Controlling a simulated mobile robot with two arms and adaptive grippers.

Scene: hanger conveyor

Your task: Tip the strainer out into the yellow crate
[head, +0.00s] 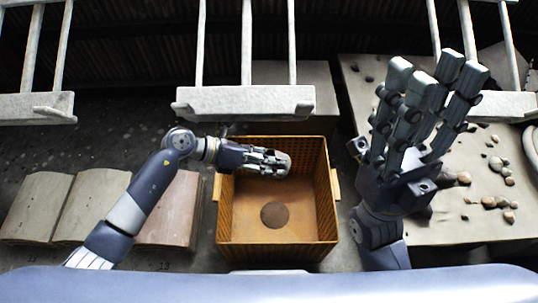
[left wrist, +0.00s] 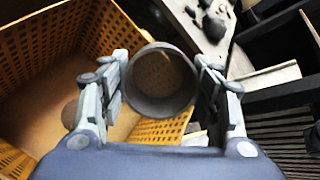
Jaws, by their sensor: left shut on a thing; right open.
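The yellow crate (head: 322,190) stands open in the middle of the head view, with perforated walls. A dark round patch or disc (head: 275,215) shows on its floor. My left gripper (head: 272,160) reaches over the crate from the left and is shut on the strainer (left wrist: 160,105), a grey round cup. In the left wrist view the strainer sits between the fingers, with its round opening facing the camera and a brownish inside. In the head view the strainer is mostly hidden by the fingers. My right gripper (head: 430,85) is open and empty, fingers up, right of the crate.
A pale slab (head: 480,225) with scattered stones (head: 490,200) lies on the right. Several flat boards (head: 90,207) lie on the left. White hangers (head: 245,100) hang across the back, one just behind the crate.

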